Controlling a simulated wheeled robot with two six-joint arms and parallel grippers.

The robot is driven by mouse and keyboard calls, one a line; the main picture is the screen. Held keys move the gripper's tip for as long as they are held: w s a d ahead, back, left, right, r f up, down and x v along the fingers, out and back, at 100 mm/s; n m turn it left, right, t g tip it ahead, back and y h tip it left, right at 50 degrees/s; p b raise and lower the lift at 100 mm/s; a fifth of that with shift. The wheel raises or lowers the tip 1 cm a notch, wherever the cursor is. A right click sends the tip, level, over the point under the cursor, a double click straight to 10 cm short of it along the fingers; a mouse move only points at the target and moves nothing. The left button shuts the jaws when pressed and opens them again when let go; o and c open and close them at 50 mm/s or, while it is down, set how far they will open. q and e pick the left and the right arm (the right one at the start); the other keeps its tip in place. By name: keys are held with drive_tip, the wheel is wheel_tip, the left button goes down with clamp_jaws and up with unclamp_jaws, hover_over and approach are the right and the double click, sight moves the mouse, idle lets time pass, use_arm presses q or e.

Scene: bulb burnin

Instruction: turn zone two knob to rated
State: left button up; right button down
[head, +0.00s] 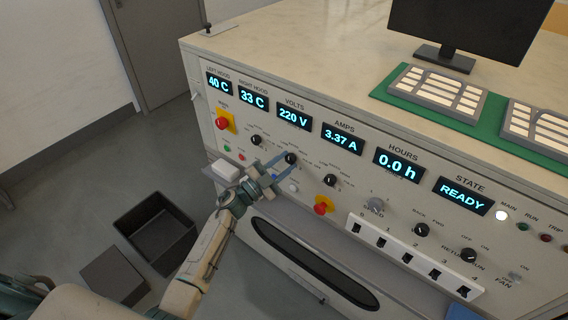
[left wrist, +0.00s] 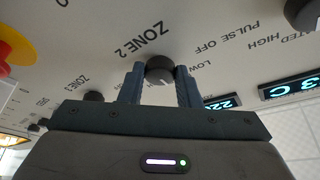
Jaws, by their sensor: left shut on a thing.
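The zone two knob (head: 291,158) is a small black rotary knob on the pale front panel. In the left wrist view the knob (left wrist: 160,68) sits beside the printed label ZONE 2, with LOW, PULSE OFF and RATED HIGH printed nearby. My left gripper (head: 285,166) reaches the panel from the lower left. Its blue fingers stand on both sides of the knob, shut on it; this also shows in the left wrist view (left wrist: 160,84). The knob's pointer direction cannot be read clearly. My right gripper is not in view.
Similar black knobs stand on either side, one at left (head: 256,140) and one at right (head: 330,180). Red emergency buttons (head: 222,123) and (head: 321,208) sit on yellow plates. Displays above read 220 V, 3.37 A, 0.0 h and READY. A black bin (head: 150,222) stands on the floor.

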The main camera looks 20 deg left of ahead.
use_arm(q)
drive_tip(key=o, duration=1)
drive_tip(key=shift+s+a+f, duration=0.15)
drive_tip(key=b+v, duration=0.3)
drive_tip(key=v, duration=0.7)
drive_tip(key=shift+s+a, duration=0.15)
